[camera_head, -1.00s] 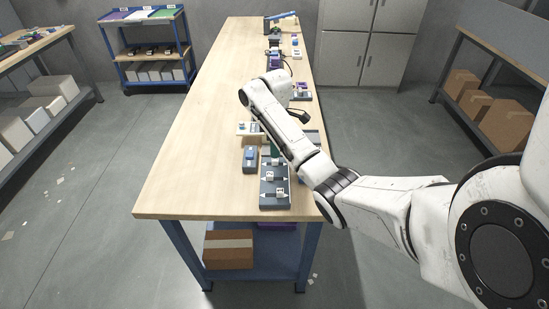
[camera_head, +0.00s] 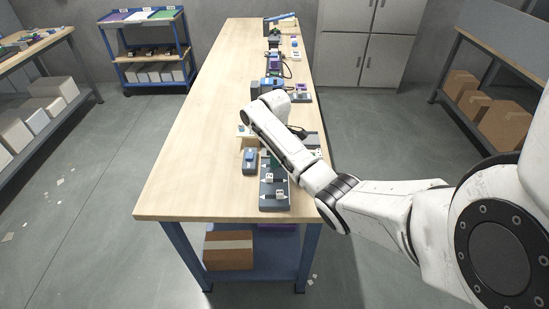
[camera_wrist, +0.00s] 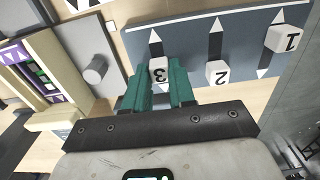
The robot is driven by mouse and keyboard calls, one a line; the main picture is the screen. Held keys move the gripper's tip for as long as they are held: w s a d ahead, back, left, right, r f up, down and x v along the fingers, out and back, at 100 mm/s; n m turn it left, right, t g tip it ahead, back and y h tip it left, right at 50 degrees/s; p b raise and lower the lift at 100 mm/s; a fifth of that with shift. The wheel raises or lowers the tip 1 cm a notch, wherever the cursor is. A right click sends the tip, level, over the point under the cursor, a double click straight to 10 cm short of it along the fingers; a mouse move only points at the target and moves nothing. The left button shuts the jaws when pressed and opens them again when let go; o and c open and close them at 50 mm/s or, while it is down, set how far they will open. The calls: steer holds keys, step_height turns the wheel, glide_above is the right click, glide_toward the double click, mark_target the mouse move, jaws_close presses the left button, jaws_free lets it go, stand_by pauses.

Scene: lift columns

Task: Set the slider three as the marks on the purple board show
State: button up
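The slider board (camera_wrist: 245,40) is blue-grey, with three dark slots ending in white arrows and white numbered knobs. It shows in the head view (camera_head: 266,203) near the bench's front edge. My gripper (camera_wrist: 161,68) has teal fingers on either side of the slider three knob (camera_wrist: 160,72); whether they press on it I cannot tell. That knob sits below its slot's upper arrow. Knob two (camera_wrist: 217,72) sits lower in its slot; knob one (camera_wrist: 288,38) is near mid-slot. A cream-framed board with purple and green marks (camera_wrist: 40,76) is at the left, partly cut off.
A grey block with a round knob (camera_wrist: 95,70) lies between the two boards. In the head view a small grey box with a blue top (camera_head: 250,156) stands left of the slider board. More devices line the bench's right side; its left side is clear.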

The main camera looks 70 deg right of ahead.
jaws_close()
